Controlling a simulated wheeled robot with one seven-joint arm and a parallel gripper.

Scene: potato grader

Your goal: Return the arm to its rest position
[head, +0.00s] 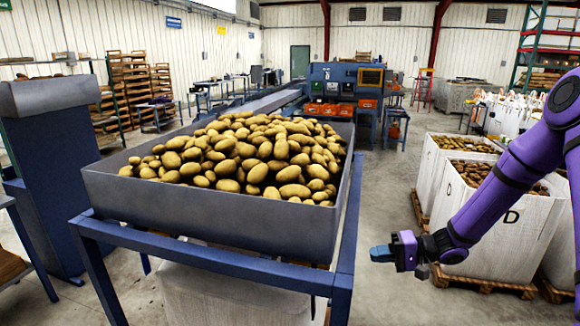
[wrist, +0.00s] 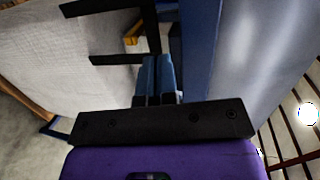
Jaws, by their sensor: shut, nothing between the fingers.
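My purple arm (head: 500,190) reaches in from the right side of the head view. My gripper (head: 374,254) is at its end, to the right of the potato hopper's blue stand and clear of it in the picture. In the wrist view the two blue fingers of my gripper (wrist: 156,76) lie side by side, shut, with nothing between them.
A grey hopper (head: 200,210) full of potatoes (head: 250,150) stands on a blue frame (head: 345,240). White bulk bags (head: 500,240) on pallets stand behind my arm at the right. Bare concrete floor (head: 385,185) lies between them.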

